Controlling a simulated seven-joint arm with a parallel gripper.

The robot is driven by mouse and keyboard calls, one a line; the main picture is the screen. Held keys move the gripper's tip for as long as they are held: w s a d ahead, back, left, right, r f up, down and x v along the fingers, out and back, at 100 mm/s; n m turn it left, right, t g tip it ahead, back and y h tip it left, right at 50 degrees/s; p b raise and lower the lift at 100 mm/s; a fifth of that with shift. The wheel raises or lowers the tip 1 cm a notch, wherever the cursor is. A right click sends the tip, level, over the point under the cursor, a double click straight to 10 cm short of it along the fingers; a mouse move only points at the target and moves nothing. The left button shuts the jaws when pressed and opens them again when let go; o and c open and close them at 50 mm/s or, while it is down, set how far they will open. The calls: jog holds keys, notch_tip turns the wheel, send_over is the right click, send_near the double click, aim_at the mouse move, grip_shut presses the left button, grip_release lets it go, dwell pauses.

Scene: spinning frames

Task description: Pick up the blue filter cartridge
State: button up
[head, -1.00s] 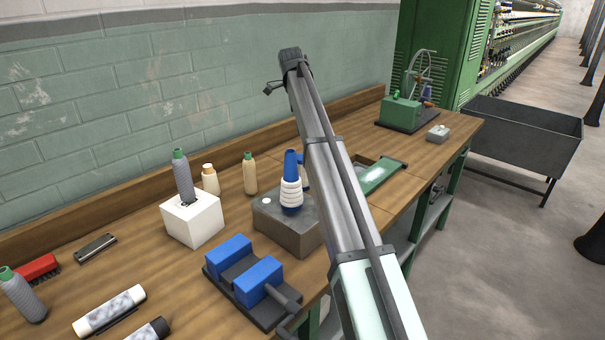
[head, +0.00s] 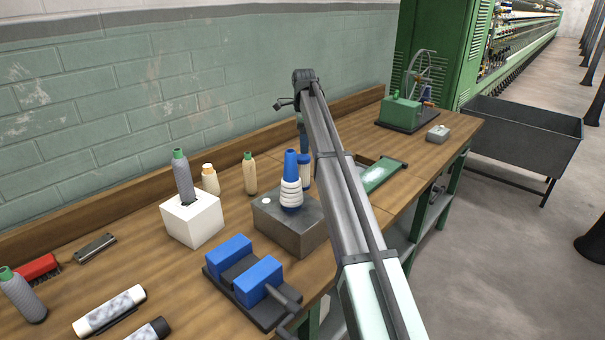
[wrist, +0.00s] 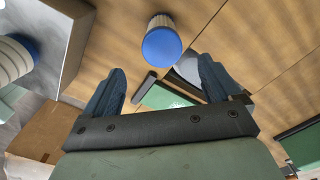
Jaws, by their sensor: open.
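The blue filter cartridge (head: 305,172) stands upright on the bench, just right of and behind the blue cone with white yarn (head: 291,183). It has a blue cap and a pale body. In the wrist view the cartridge (wrist: 161,44) shows from above, its round blue cap and pleated pale side clear. My gripper (wrist: 163,68) is open and empty. The cartridge lies beyond the fingertips, roughly centred between them, and appears apart from both. In the head view my gripper (head: 302,130) is above and close to the cartridge, partly hidden by my arm.
The yarn cone stands on a grey block (head: 285,228) beside the cartridge. A green tray (head: 381,174) lies to the right. A white block with a grey bobbin (head: 193,220) and blue blocks on a dark base (head: 212,270) stand left and front. Bare wood surrounds the cartridge.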

aim_at(304, 157)
notch_tip(304, 157, down, 5)
jog(key=shift+r, duration=0.1)
jog(key=shift+w+a+f, duration=0.1)
jog(key=shift+a+f, duration=0.05)
jog(key=shift+f, duration=1.2)
jog(key=shift+w+a+f, duration=0.1)
jog(key=shift+f, duration=1.2)
jog(key=shift+c, duration=0.2)
jog(key=c, duration=1.2)
jog(key=shift+r, duration=0.15)
